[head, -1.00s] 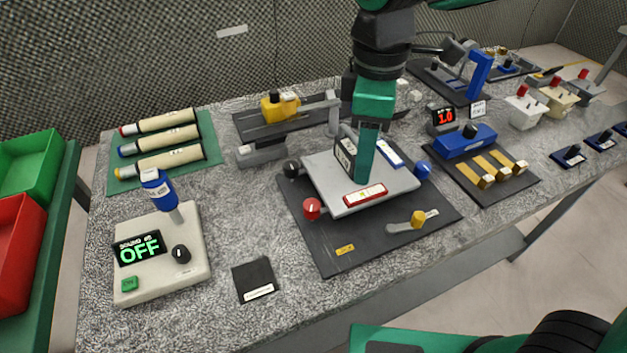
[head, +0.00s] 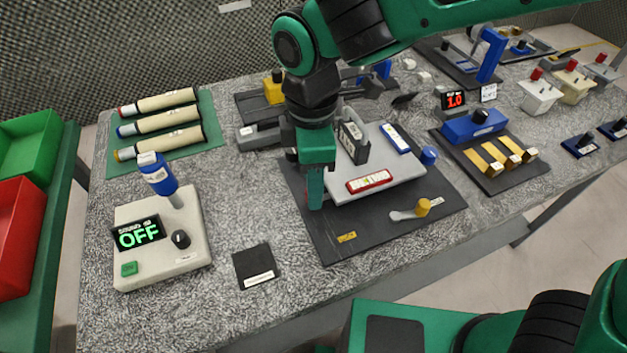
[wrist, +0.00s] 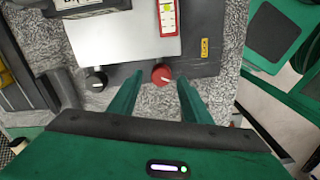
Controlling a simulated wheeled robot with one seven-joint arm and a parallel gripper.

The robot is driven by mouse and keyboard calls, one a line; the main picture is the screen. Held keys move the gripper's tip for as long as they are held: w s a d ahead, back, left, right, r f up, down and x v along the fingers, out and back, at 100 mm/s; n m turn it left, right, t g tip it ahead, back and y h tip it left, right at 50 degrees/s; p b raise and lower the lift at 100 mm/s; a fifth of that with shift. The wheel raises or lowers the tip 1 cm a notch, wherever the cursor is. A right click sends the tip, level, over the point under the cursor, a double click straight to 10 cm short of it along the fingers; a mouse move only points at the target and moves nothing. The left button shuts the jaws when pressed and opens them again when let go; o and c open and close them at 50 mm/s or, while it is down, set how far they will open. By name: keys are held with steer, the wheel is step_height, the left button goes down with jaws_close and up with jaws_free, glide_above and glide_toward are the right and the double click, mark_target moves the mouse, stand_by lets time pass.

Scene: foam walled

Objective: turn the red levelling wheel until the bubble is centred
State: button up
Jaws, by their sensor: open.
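The red levelling wheel (wrist: 162,74) shows in the wrist view at the edge of the grey plate (wrist: 128,36), with a pale mark on its face. My open gripper (wrist: 160,80) has one finger on each side of it, and I cannot tell whether either touches it. In the head view my gripper (head: 315,190) hides nearly all of the wheel. The red-framed level vial (head: 369,181) lies on the plate's front edge; the wrist view shows a yellow-green bubble in it (wrist: 168,18). A blue-framed vial (head: 395,138) lies near the plate's right edge.
A black knob (wrist: 96,81) sits left of the red wheel in the wrist view. A blue wheel (head: 428,156) and a yellow-knobbed lever (head: 420,208) are at the right of the dark base (head: 345,240). A sound box (head: 160,245) reading OFF stands to the left.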

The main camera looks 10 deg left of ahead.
steer(key=shift+f, duration=0.9)
steer(key=c, duration=1)
steer(key=shift+c, duration=0.2)
steer(key=shift+m, duration=0.4)
steer(key=m, duration=0.3)
steer(key=shift+w+r+m, duration=0.1)
steer(key=shift+w+m, duration=0.05)
steer(key=shift+m, duration=0.15)
steer(key=shift+w+m, duration=0.15)
steer(key=shift+m, duration=2.05)
steer(key=shift+a, duration=0.1)
